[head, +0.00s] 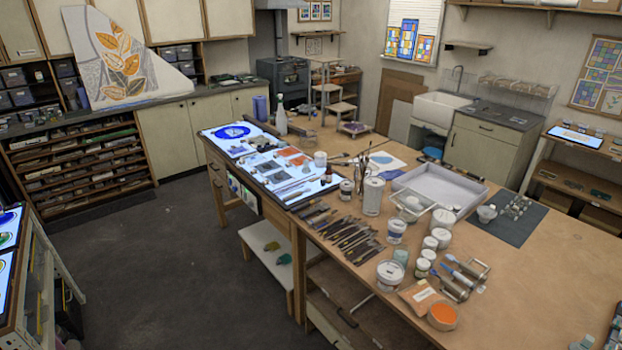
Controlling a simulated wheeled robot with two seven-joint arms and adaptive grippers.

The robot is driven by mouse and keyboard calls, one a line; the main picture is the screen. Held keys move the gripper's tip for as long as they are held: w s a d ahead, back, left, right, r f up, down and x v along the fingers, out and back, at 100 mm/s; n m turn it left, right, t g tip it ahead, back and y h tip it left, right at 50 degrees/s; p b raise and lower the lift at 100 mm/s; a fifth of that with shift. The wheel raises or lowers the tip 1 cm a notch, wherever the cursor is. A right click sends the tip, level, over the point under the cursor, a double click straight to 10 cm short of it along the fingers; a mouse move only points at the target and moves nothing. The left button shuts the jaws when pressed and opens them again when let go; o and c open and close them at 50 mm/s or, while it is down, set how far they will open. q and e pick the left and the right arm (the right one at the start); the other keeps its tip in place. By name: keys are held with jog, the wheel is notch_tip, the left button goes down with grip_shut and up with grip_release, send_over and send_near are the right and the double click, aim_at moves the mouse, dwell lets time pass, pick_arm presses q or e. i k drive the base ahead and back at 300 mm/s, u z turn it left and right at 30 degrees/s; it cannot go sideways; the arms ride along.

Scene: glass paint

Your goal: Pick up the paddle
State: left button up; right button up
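I cannot single out a paddle with certainty in the head view. Several slim dark-handled tools (350,238) lie in a row along the left edge of the big wooden table (545,262), too small to tell apart. A group of rollers with metal frames (464,277) lies near the front of the table, one with a blue handle. Neither of my grippers shows in this view.
White jars and tubs (373,196) crowd the table's middle. A pale tray (438,188) and a dark mat (513,222) lie to the right. A lit panel (233,138) is at the far left end. The table's right front is largely clear, as is the dark floor (165,255).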

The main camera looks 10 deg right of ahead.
aim_at(469, 270)
jog(key=z, duration=1.55)
